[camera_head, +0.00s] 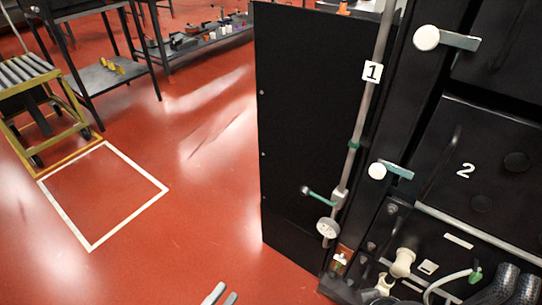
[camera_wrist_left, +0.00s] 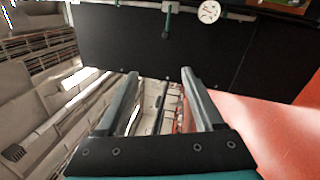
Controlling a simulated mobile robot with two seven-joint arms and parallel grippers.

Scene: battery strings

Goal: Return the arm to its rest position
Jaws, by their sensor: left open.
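My left gripper (camera_head: 220,295) shows only by its grey fingertips at the bottom edge of the head view. In the left wrist view the two fingers of my left gripper (camera_wrist_left: 160,74) stand apart with nothing between them. The gripper is clear of the black panel (camera_head: 312,130), which also shows ahead of the fingers in the left wrist view (camera_wrist_left: 130,45). The rest of my left arm is hidden in the head view. My right gripper is in neither view.
A black cabinet (camera_head: 480,130) with white-knobbed levers, a pipe and a round gauge (camera_head: 327,228) stands at the right. A wheeled yellow-framed cart (camera_head: 50,108) and a dark shelf table (camera_head: 90,78) are at far left. The red floor (camera_head: 190,215) between is open.

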